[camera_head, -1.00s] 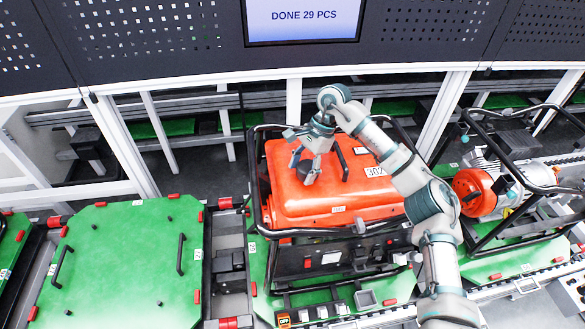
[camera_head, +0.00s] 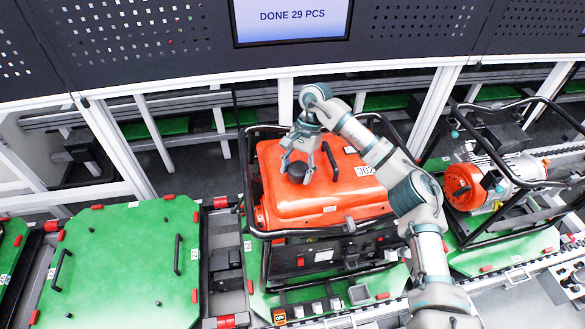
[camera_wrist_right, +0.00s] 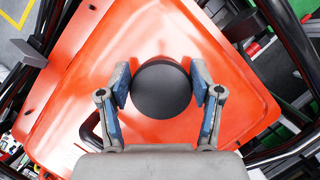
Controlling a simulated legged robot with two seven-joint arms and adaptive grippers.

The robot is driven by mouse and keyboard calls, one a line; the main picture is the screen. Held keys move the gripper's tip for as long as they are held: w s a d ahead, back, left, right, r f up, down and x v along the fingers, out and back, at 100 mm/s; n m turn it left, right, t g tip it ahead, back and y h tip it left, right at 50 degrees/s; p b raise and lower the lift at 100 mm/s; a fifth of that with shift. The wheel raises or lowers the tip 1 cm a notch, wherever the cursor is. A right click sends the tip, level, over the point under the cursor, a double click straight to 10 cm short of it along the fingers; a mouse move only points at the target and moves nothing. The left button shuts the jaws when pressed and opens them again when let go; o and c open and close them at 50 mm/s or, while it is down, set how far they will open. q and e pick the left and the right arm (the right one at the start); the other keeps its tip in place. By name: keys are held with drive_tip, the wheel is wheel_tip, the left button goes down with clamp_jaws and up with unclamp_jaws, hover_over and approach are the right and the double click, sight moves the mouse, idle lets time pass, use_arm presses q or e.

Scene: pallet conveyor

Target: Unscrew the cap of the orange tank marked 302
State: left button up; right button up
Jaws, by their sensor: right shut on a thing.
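The orange tank (camera_head: 335,200) sits in a black tubular frame, with a label reading 302 (camera_head: 365,171) at its right. Its round black cap (camera_head: 297,173) is on top, left of a black handle (camera_head: 330,161). My right gripper (camera_head: 297,167) reaches down onto the cap from above. In the right wrist view the cap (camera_wrist_right: 161,90) sits between the two blue-padded fingers of the gripper (camera_wrist_right: 162,92), which is shut on it. The cap's underside and thread are hidden. My left gripper is not in view.
A green pallet (camera_head: 120,262) lies to the left. To the right stands a machine with an orange round part (camera_head: 463,188) in a black frame. The black frame bars (camera_head: 375,118) rise around the tank. A screen (camera_head: 291,18) hangs above on a dark perforated panel.

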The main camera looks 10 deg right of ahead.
drive_tip(key=shift+s+d+f+n+g+h+p, duration=0.15)
drive_tip(key=shift+d+n+g+p, duration=0.1)
drive_tip(key=shift+n, duration=0.2)
drive_tip(key=shift+w+d+f+n+g+h+p, duration=0.1)
drive_tip(key=shift+d+n+g+h+p, duration=0.1)
drive_tip(key=shift+n, duration=0.25)
drive_tip(key=shift+s+d+n+h, duration=0.15)
drive_tip(key=shift+n+h, duration=0.3)
drive_tip(key=shift+n, duration=0.85)
drive_tip(key=n, duration=0.1)
drive_tip(key=n+h, duration=0.1)
drive_tip(key=n, duration=0.2)
drive_tip(key=shift+d+r+n+g+h, duration=0.1)
drive_tip(key=shift+d+n+g+h, duration=0.15)
drive_tip(key=shift+n+h, duration=0.05)
drive_tip(key=shift+s, duration=0.1)
drive_tip(key=shift+c, duration=0.2)
drive_tip(key=n+h, duration=0.1)
drive_tip(key=n, duration=0.3)
drive_tip(key=shift+d+r+n+h, duration=0.1)
drive_tip(key=shift+d+n+h, duration=0.2)
drive_tip(key=shift+d+h, duration=0.1)
drive_tip(key=shift+c, duration=0.3)
